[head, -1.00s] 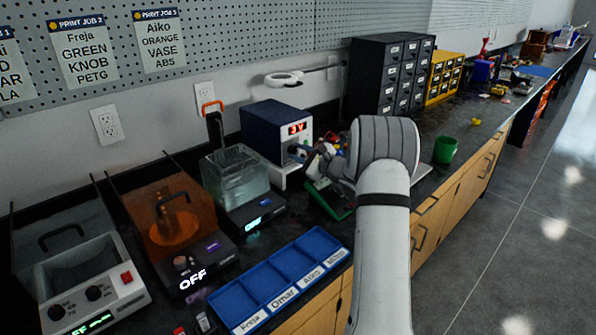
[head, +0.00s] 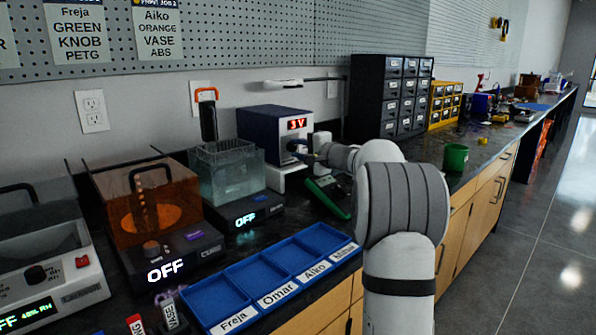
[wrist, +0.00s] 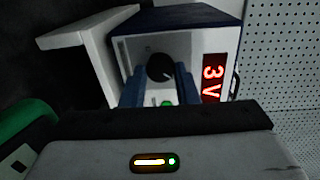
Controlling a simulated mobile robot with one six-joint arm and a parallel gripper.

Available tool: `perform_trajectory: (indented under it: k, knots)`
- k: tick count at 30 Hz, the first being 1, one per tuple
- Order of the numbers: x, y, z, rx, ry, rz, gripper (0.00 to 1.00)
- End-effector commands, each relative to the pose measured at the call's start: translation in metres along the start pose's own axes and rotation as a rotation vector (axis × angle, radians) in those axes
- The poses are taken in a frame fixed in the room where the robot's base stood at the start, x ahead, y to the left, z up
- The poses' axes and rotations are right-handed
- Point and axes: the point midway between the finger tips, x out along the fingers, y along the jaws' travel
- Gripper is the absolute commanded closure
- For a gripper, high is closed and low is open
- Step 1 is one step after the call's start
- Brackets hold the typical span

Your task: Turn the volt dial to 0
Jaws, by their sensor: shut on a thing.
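The power supply (head: 271,128) is a dark blue box with a pale front, standing on the bench on a white stand. Its red display (head: 297,124) reads 3 V, and it also shows sideways in the wrist view (wrist: 213,78). The volt dial (wrist: 160,67) is a round black knob on the front panel. My gripper (wrist: 161,88) has its blue fingers on either side of the dial, shut on it. In the head view my gripper (head: 300,148) reaches the front of the box from the right. A green button or light (wrist: 167,103) shows just beside the dial.
A clear tank (head: 230,172) on a black base reading OFF stands left of the supply. A blue sorting tray (head: 262,270) lies in front. A green cup (head: 455,158) and dark drawer cabinet (head: 390,95) are to the right.

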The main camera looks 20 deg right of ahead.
Motion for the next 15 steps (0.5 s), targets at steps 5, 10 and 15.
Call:
perform_trajectory:
  k: [5, 10, 15]
  knots:
    - [0.0017, 0.0129, 0.0019, -0.167, 0.007, 0.003, 0.95]
    - [0.0019, 0.0106, 0.0022, -0.316, 0.017, 0.004, 0.95]
    - [0.002, 0.0077, 0.0029, -0.44, 0.023, 0.005, 0.95]
